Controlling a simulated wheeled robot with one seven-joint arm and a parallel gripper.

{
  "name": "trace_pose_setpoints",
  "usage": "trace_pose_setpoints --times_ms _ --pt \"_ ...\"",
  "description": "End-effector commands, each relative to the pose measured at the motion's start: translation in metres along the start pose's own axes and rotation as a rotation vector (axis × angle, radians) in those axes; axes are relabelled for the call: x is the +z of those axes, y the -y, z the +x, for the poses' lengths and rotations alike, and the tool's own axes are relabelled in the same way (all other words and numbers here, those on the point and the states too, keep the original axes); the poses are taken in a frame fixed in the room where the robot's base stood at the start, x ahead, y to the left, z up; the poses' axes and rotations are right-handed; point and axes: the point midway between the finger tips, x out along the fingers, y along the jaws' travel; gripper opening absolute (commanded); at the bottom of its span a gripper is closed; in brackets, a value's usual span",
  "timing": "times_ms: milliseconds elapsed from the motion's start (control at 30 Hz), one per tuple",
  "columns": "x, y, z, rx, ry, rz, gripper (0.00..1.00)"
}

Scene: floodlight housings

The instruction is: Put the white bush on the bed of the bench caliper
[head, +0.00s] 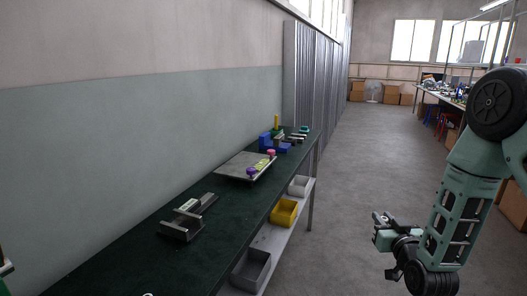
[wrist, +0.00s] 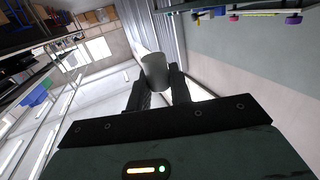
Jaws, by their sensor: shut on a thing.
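My gripper (wrist: 159,82) is shut on the white bush (wrist: 154,66), a plain cylinder that looks pale grey in the wrist view. It sticks out past the two dark fingertips. In the head view my gripper (head: 380,222) is at the lower right, over the floor and apart from the bench; the bush cannot be made out there. What looks like the bench caliper (head: 182,226), a grey metal device with upright jaws and a rail, stands on the dark green bench at the left of the head view. A pale strip shows on its rail.
The long bench (head: 135,250) runs along the wall. A grey plate (head: 236,164) with purple, pink and yellow-green pieces lies farther along it, before blue blocks (head: 266,141). Bins, one yellow (head: 284,213), sit on the lower shelf. The floor beside the bench is clear.

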Motion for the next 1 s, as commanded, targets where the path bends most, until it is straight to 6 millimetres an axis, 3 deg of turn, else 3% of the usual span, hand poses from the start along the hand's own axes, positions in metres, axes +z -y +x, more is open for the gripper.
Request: trace_pose_setpoints --times_ms 33,300,500,867,1000 --pt "-0.016 0.000 -0.001 0.000 0.000 0.001 0.00" --pt "-0.074 0.000 -0.004 0.000 0.000 0.001 0.00" --pt "-0.104 0.001 -0.005 -0.001 0.000 0.002 0.00" --pt "-0.112 0.001 -0.005 -0.003 0.000 0.000 0.00" --pt "-0.108 0.019 -0.002 -0.037 -0.001 0.001 0.00"
